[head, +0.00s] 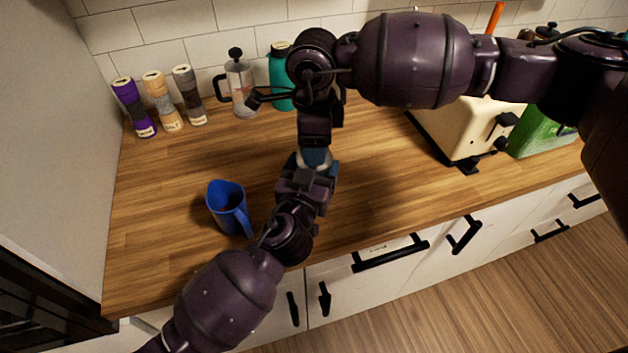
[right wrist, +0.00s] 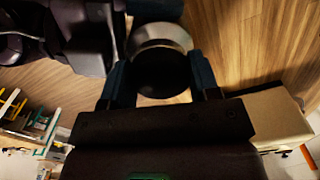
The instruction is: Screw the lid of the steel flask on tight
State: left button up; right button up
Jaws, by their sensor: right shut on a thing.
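In the head view the steel flask (head: 314,157) shows only as a small silvery patch between my two grippers; the rest is hidden. In the right wrist view its steel rim (right wrist: 160,45) shows as a bright ring, with the round black lid (right wrist: 163,80) in front of it. My right gripper (right wrist: 160,78) has a blue finger on each side of the lid and is shut on it. In the head view the right gripper (head: 315,148) points down from above. My left gripper (head: 313,172) reaches the flask from the front; its fingers are largely hidden and their grip is unclear.
A blue jug (head: 229,208) stands left of my left gripper. Shakers (head: 160,100), a press pot (head: 241,88) and a teal bottle (head: 279,76) stand along the wall. A cream toaster (head: 462,135) and green box (head: 540,135) are right. The counter's left middle is clear.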

jog(key=shift+m, duration=0.3)
jog(key=o, duration=1)
jog(key=shift+r, duration=2.3)
jog(key=shift+c, duration=0.3)
